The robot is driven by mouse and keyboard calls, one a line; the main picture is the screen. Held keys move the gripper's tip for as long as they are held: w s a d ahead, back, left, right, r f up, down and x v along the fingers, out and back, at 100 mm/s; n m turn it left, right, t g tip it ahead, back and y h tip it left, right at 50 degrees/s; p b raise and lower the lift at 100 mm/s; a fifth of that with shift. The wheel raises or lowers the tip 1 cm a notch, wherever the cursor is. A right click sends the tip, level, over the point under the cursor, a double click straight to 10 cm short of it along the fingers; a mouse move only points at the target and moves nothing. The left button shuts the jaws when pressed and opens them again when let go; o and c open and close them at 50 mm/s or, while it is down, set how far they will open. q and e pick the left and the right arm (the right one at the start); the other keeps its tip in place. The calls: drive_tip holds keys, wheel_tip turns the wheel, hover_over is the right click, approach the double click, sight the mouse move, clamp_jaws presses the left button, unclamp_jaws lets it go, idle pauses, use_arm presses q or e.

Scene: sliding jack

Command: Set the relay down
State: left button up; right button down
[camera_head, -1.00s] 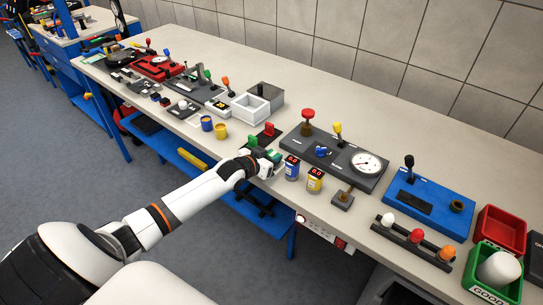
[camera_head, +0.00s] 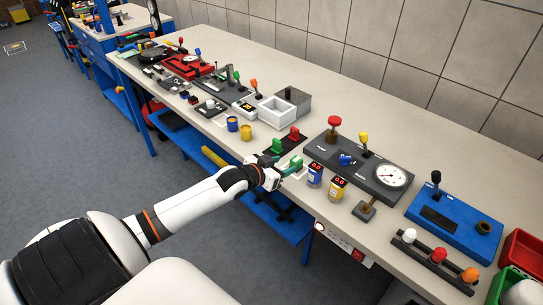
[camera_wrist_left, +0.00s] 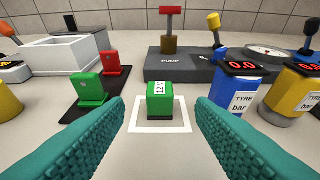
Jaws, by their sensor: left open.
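The relay, a small green block with a white "12 V" label, stands upright on the bench inside a white square outline (camera_wrist_left: 174,129). The relay (camera_wrist_left: 160,101) is in the middle of the left wrist view; in the head view the relay (camera_head: 293,164) shows just beyond my left gripper (camera_head: 276,169). The left gripper's teal fingers (camera_wrist_left: 160,135) are spread wide, one on each side and nearer the camera, with gaps to the relay. It is open and empty. My right gripper is not in view.
A black plate with a green and a red block (camera_wrist_left: 113,64) is left of the relay. The grey pump panel (camera_head: 370,172) is behind. The blue gauge can (camera_head: 315,175) and yellow gauge can (camera_head: 336,190) stand close on the right. A white box (camera_head: 277,112) is farther back.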

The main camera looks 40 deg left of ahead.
use_arm(q)
drive_tip(key=v, duration=0.5)
drive_tip(key=s+f+g+y, duration=0.15)
drive_tip(key=s+f, duration=0.35)
drive_tip(key=f, duration=0.6)
drive_tip(key=s+a+f+n+g, duration=0.1)
drive_tip(key=s+f+g, duration=0.25)
drive_tip(key=f, duration=0.65)
drive_tip(key=s+f+g+y, duration=0.1)
drive_tip(key=s+f, duration=0.4)
drive_tip(key=f, duration=0.6)
drive_tip(key=s+d+f+m+g, duration=0.1)
drive_tip(key=s+d+f+g, duration=0.1)
drive_tip(key=s+d+f, duration=0.3)
drive_tip(key=s+d+f+m+g+h, duration=0.1)
drive_tip(key=s+d+f, duration=0.4)
drive_tip(key=s, duration=0.8)
drive_tip(key=s+d+f+g, duration=0.3)
drive_tip(key=s+d+f, duration=0.2)
drive_tip(key=s, duration=0.5)
drive_tip(key=shift+d+f+m, duration=0.4)
drive_tip(key=shift+f, duration=0.5)
drive_tip(key=shift+h, duration=0.25)
